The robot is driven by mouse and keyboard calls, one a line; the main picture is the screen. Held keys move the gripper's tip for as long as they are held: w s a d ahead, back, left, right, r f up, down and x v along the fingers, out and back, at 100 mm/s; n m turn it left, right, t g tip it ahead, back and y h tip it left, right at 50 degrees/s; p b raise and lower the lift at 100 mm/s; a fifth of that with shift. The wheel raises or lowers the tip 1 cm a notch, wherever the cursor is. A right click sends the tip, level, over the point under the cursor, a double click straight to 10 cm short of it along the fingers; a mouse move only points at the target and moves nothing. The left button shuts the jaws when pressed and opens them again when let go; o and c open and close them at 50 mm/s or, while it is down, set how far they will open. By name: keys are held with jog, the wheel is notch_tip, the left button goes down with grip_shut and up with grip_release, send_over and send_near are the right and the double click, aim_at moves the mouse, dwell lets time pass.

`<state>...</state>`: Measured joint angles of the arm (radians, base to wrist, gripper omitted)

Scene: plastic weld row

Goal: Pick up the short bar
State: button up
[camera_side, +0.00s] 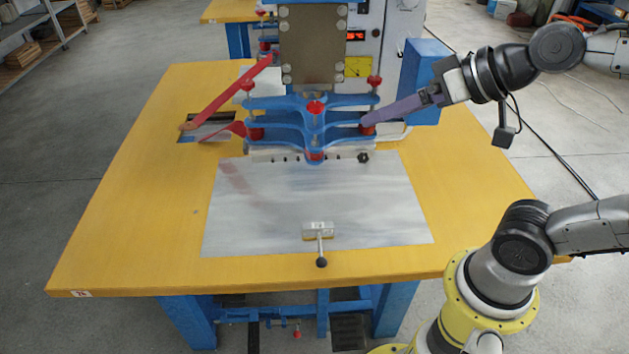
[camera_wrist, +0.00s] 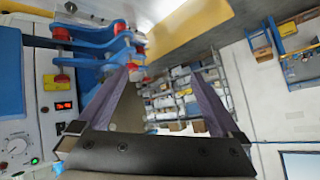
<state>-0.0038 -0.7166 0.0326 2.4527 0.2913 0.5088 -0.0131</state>
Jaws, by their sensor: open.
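My gripper (camera_side: 366,119) reaches in from the right, its purple fingers level with the right end of the blue clamp frame. In the wrist view my gripper (camera_wrist: 160,72) has its fingers apart and nothing held between them. No piece is plainly recognisable as the short bar. A small silver block (camera_side: 318,229) with a rod and black knob lies on the grey plate near the table's front, well below and left of my fingers. A long red strip (camera_side: 225,95) and a shorter red piece (camera_side: 224,131) are at the clamp's left side.
The blue clamp frame (camera_side: 314,118) with red knobs stands at the table's back, close to my fingertips; it also fills the wrist view's upper left (camera_wrist: 95,42). A grey metal plate (camera_side: 385,205) covers the middle of the yellow table (camera_side: 120,220). The plate is mostly clear.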

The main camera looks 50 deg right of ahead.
jog(key=s+d+f+g, duration=0.1)
jog(key=s+f, duration=0.1)
jog(key=s+d+f+n+g+h, duration=0.1)
jog(key=s+f, duration=0.1)
jog(key=s, duration=0.1)
jog(key=s+d+f+n+g+h, duration=0.1)
jog(key=s+f+g, duration=0.1)
jog(key=shift+s+d, duration=0.15)
jog(key=shift+s, duration=0.2)
jog(key=shift+c, duration=1)
jog(key=shift+s+f, duration=0.1)
jog(key=shift+s, duration=0.05)
jog(key=c, duration=0.4)
jog(key=shift+o, duration=0.2)
